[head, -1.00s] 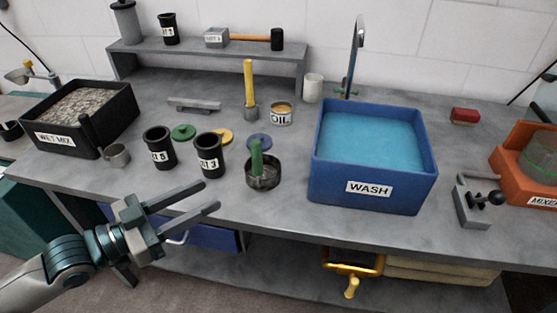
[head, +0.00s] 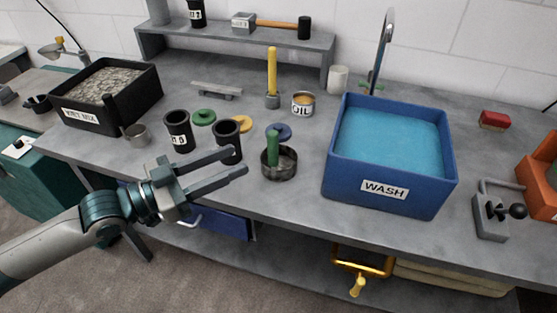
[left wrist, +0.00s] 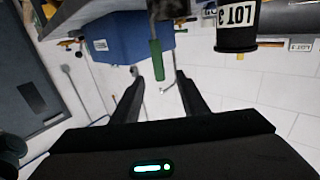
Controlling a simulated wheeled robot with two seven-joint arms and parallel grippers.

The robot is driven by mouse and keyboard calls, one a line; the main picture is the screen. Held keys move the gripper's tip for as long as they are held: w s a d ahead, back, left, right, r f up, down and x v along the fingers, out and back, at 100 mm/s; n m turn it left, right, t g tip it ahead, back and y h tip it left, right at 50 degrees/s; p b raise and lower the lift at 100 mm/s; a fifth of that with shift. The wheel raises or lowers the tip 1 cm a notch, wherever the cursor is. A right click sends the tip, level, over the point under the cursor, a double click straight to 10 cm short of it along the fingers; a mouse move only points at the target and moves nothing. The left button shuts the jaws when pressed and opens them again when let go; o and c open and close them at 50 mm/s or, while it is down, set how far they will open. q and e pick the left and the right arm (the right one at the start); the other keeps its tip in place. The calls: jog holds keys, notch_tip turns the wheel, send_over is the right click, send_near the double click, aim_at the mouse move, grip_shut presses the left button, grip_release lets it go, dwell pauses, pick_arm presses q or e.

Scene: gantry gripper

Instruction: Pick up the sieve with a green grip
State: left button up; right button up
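The sieve (head: 280,168) is a small dark metal bowl on the grey bench, with a green grip (head: 273,143) standing up from it. My left gripper (head: 239,161) is open and empty, just left of the sieve, its fingers pointing right toward it. In the left wrist view the green grip (left wrist: 156,60) appears ahead of and between the open fingertips (left wrist: 158,76), apart from them. The bowl is cut off at that view's top edge. My right gripper is not in view.
A black cup (head: 228,138) stands right behind my left fingers, with another black cup (head: 178,130) to its left. The blue WASH tub (head: 386,190) stands right of the sieve. A blue lid (head: 281,131) and an OIL tin (head: 303,104) lie behind it.

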aim_at(269, 146)
pick_arm(q)
jog(key=p+x, duration=0.2)
jog(key=x, duration=0.7)
jog(key=shift+d+p, duration=0.25)
jog(key=shift+p, duration=0.15)
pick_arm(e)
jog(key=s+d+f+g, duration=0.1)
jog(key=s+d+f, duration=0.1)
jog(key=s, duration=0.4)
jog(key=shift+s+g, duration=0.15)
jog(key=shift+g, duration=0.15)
pick_arm(q)
jog(key=shift+w, duration=0.15)
jog(key=shift+d, duration=0.15)
jog(key=shift+w+d+r, duration=0.1)
jog(key=shift+w+d, duration=0.05)
jog(key=shift+w+d+p, duration=0.1)
jog(key=shift+d+p, duration=0.1)
jog(key=shift+p, duration=0.15)
jog(key=p+x, duration=0.1)
jog(key=x, duration=0.3)
jog(key=shift+d+p, duration=0.1)
jog(key=shift+p, duration=0.25)
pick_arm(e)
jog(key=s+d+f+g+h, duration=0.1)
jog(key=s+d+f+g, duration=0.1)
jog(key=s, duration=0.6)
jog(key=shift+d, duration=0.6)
